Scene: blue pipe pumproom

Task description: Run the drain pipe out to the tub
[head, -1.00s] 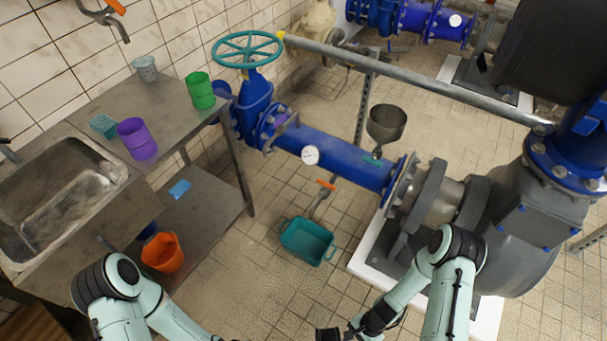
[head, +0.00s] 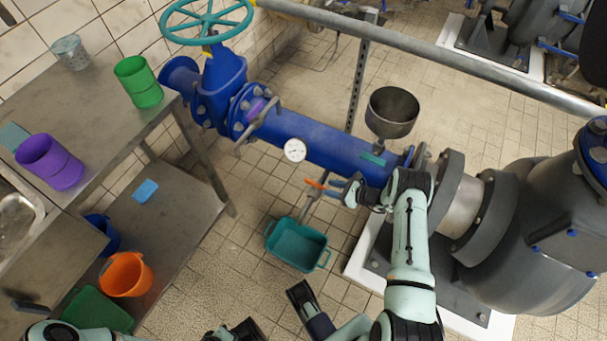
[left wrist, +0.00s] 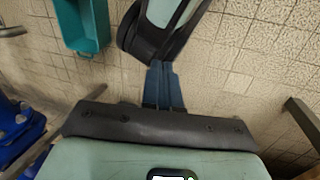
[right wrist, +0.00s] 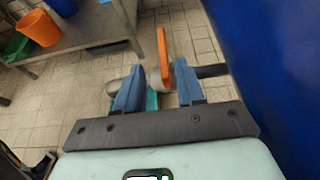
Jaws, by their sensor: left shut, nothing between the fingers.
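The drain pipe (head: 308,207) is a short grey pipe with an orange lever (head: 316,185), low beside the big blue pipe. The teal tub (head: 298,245) stands on the floor below it; its corner shows in the left wrist view (left wrist: 82,28). My right gripper (head: 345,190) is at the lever. In the right wrist view its fingers (right wrist: 158,85) are apart, with the orange lever (right wrist: 163,50) seen between them; contact cannot be told. My left gripper (left wrist: 164,85) has its blue fingers together and empty, above the floor, close to one of my arm links.
A metal funnel (head: 392,112) stands by the blue pipe (head: 335,145) with its gauge. The pump (head: 545,235) is at the right. At left, a steel bench (head: 97,100) holds cups; an orange bucket (head: 125,275) is on its lower shelf. Tiled floor around the tub is open.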

